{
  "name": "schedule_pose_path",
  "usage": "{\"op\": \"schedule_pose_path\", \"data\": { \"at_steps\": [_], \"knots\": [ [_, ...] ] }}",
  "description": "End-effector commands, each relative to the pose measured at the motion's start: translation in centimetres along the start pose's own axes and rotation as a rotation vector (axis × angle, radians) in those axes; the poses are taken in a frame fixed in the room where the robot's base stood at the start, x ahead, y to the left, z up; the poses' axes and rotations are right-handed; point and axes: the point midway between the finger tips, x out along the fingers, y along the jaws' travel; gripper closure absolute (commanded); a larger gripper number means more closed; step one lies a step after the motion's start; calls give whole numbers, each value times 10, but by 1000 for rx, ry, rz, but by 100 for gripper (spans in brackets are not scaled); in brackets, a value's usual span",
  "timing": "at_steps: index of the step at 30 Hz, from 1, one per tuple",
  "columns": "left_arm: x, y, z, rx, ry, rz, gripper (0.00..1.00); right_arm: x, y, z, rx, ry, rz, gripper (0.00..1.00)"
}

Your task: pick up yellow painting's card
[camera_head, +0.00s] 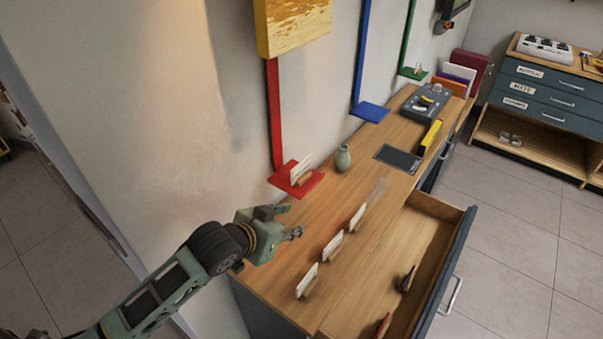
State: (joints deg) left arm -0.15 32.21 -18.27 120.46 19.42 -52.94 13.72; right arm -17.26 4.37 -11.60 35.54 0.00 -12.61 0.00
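The yellow painting (292,25) hangs on the wall at the top, cut off by the frame. A red strip (274,115) runs down from it to a small red shelf (308,187). A white card in a wooden holder (301,169) stands on that shelf. More white cards in holders stand in a row on the wooden counter: a near card (307,279), a middle card (333,245) and a far card (358,216). Their writing is too small to read. My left gripper (294,221) is open and empty, below the red shelf and left of the row. My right gripper is out of view.
An open drawer (428,232) at the right holds a dark item (407,279) and a red item (382,325). A small vase (343,158), a dark tablet (397,158) and a control box (425,101) stand farther along. Blue (371,112) and green (413,73) shelves project from the wall.

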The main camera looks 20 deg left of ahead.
Motion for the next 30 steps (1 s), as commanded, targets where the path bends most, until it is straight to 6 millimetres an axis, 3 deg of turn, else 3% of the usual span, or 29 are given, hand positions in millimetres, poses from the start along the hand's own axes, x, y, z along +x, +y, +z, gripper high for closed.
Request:
{"op": "schedule_pose_path", "data": {
  "at_steps": [1,3,6,9,20,30],
  "knots": [
    [6,-16,-24,11,49,-4,64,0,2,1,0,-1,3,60],
    [10,-33,-52,9,113,1,64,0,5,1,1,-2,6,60],
    [12,-51,-81,1,177,4,64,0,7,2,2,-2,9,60],
    [13,-61,-97,-6,211,8,64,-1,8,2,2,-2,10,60],
    [43,-64,-110,-11,223,10,64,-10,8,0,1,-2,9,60],
    [83,-64,-117,-10,223,9,64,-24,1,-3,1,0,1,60]
  ]
}}
